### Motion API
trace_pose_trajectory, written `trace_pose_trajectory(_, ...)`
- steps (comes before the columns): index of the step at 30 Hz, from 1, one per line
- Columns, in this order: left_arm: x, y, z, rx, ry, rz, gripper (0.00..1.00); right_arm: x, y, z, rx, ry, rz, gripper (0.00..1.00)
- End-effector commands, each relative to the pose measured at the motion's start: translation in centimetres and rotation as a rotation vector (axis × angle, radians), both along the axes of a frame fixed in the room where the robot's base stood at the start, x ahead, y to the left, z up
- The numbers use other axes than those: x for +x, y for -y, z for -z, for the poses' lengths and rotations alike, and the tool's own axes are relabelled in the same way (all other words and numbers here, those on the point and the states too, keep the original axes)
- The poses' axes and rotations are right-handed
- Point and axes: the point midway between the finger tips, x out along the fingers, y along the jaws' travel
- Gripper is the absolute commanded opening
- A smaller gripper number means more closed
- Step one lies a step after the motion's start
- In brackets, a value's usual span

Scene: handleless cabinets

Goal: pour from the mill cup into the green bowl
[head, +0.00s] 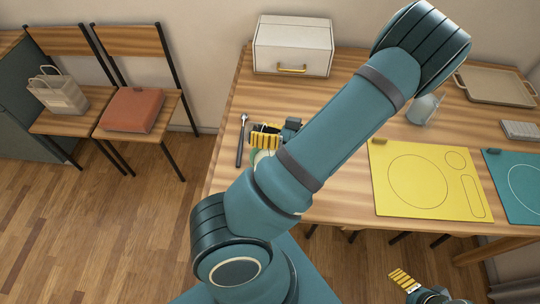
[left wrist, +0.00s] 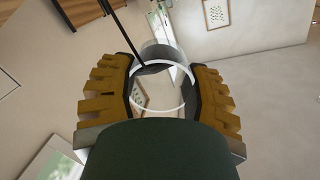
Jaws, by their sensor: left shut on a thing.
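My left gripper (head: 266,138) is over the left part of the wooden table, partly hidden behind my own left arm. In the left wrist view my left gripper (left wrist: 162,92) is shut on a clear cup with a white rim, which I take to be the mill cup (left wrist: 161,52). The wrist view looks toward walls, so the gripper seems tilted; I cannot tell whether anything flows. A pale green edge, likely the green bowl (head: 256,157), shows just below the left gripper; my arm hides most of it. My right gripper (head: 405,281) is low at the front, off the table; its opening is unclear.
A dark spoon-like utensil (head: 241,140) lies left of the left gripper. A white box (head: 292,42) stands at the back. A yellow mat (head: 420,182), a teal mat (head: 518,178), a grey glassy vessel (head: 424,108) and a tray (head: 497,84) are to the right.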

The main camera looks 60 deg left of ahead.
Motion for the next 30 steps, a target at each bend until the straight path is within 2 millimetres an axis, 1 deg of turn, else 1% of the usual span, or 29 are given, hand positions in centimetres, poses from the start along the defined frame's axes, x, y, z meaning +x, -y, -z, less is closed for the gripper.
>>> trace_pose_trajectory(30, 0.2, 0.3, -1.3, 0.092, -0.073, 0.001, 0.14, 0.0, 0.0, 0.2, 0.0, 0.001, 0.0, 0.8)
